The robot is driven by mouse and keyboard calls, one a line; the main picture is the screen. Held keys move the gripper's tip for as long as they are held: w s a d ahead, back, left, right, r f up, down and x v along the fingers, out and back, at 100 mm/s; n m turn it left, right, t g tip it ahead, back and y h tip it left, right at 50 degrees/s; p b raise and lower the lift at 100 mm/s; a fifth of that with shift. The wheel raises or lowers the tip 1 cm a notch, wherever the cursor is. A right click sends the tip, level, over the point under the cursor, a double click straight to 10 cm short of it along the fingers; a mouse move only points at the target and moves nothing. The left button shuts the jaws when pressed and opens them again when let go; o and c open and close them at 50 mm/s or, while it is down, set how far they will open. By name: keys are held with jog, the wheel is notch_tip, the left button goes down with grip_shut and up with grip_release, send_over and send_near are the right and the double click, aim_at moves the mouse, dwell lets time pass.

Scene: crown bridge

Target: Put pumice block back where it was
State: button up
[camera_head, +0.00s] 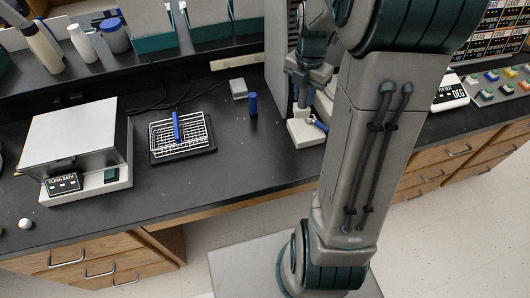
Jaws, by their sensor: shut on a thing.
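My gripper (303,103) points down above a pale device base at the back of the bench, beside the tall grey housing. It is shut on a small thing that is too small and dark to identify. It may be the pumice block, but I cannot tell. A small light grey block (238,88) lies on the black bench, left of my gripper. I cannot tell whether this block is pumice.
A dark blue cylinder (252,105) stands near the grey block. A wire rack (180,136) with a blue item is left of it. The pale device base (305,132) has a blue-handled item. The clean bath (75,150) stands at left. Black bench (225,170) in front is clear.

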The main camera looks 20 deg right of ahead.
jog(key=shift+s+d+r+n, duration=0.15)
jog(key=shift+s+d+n, duration=0.15)
jog(key=shift+n, duration=0.5)
jog(key=shift+a, duration=0.15)
jog(key=shift+s+a+f+b, duration=0.1)
jog(key=shift+s+a+f, duration=0.1)
jog(key=shift+a+f, duration=1.65)
jog(key=shift+s+a+f+b, duration=0.1)
jog(key=shift+s+a+f, duration=0.05)
jog(key=shift+a+f, duration=1.7)
jog(key=shift+s+a+f+b, duration=0.1)
jog(key=shift+s+a+f, duration=0.1)
jog(key=shift+a+f, duration=1.65)
jog(key=shift+a, duration=0.1)
jog(key=shift+f, duration=0.1)
jog(key=o, duration=1)
jog(key=shift+r, duration=0.2)
